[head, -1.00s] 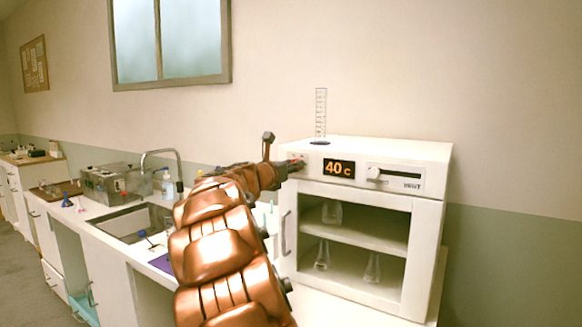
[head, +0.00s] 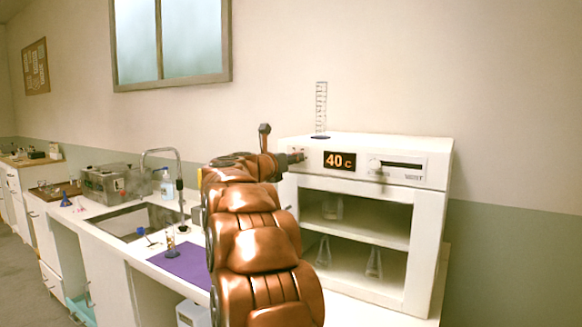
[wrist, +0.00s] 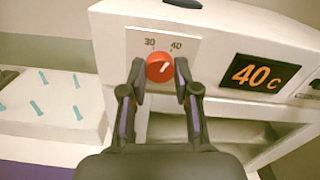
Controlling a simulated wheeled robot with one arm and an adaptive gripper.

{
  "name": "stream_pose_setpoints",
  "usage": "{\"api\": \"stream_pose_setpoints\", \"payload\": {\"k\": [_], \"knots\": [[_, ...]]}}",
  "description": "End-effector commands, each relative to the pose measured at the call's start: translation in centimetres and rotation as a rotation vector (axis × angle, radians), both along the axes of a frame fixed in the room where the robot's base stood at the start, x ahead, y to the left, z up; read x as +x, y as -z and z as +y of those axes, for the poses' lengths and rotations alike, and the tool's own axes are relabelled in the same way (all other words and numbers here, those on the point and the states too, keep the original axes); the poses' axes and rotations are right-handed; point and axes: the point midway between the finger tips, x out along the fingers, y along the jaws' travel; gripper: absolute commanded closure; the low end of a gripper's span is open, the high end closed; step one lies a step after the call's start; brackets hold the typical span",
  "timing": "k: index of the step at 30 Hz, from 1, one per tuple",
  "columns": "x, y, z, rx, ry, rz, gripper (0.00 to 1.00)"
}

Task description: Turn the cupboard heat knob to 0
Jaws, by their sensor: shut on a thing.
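The red heat knob (wrist: 160,67) is on the front panel of the white cupboard (head: 430,235), left of its display. Its white mark points up and to the right, toward the printed 40; a 30 is printed to the left. The display (head: 339,161) reads 40 c, and it also shows in the wrist view (wrist: 257,76). My gripper (wrist: 159,70) is shut on the knob, with one dark finger on each side of it. In the head view my gripper (head: 294,156) is at the panel's left end and hides the knob.
A graduated cylinder (head: 321,110) stands on top of the cupboard. Flasks (head: 374,260) stand inside it. To the left are a purple mat (head: 188,264), a sink (head: 135,222) with a tap and a grey metal box (head: 110,184). The wall right of the cupboard is bare.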

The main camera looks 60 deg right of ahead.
Motion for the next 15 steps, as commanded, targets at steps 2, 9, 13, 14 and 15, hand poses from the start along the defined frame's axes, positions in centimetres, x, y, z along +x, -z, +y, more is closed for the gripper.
{"api": "stream_pose_setpoints", "payload": {"k": [2, 9, 13, 14, 15], "knots": [[0.16, 0.22, 0.14, -0.001, -0.003, 0.015, 1.00], [0.10, 0.09, 0.08, -0.003, -0.004, 0.073, 1.00], [0.05, 0.08, 0.08, -0.004, -0.002, 0.108, 1.00], [0.05, 0.03, 0.10, -0.006, -0.001, 0.117, 1.00], [0.03, 0.00, 0.09, -0.006, -0.001, 0.127, 1.00]]}}
